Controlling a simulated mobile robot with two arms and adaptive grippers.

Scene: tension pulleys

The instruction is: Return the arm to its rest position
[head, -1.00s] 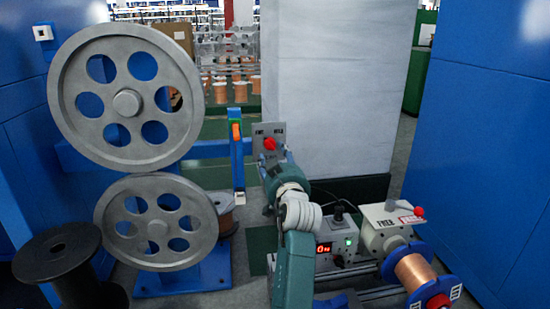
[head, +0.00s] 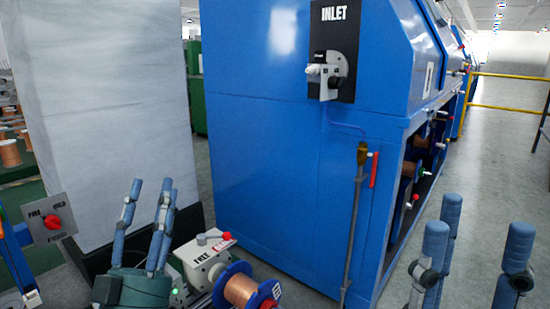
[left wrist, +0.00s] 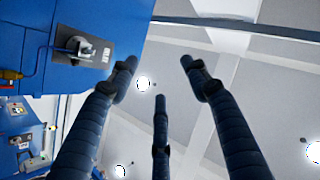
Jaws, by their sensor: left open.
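My left gripper (head: 148,200) stands low left of centre in the head view, its blue fingers pointing up, spread and empty. In the left wrist view the left gripper (left wrist: 159,72) has three dark blue fingers apart with only ceiling and lamps between them. My right gripper (head: 480,228) shows at the lower right of the head view, fingers up, apart and empty. Its palm is below the picture.
A white FREE unit with a copper spool (head: 241,290) is close right of my left gripper. A FREE/HELD plate with a red knob (head: 52,221) is at left. A grey pillar (head: 105,110) and a blue cabinet (head: 265,150) with an INLET panel (head: 333,30) stand behind.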

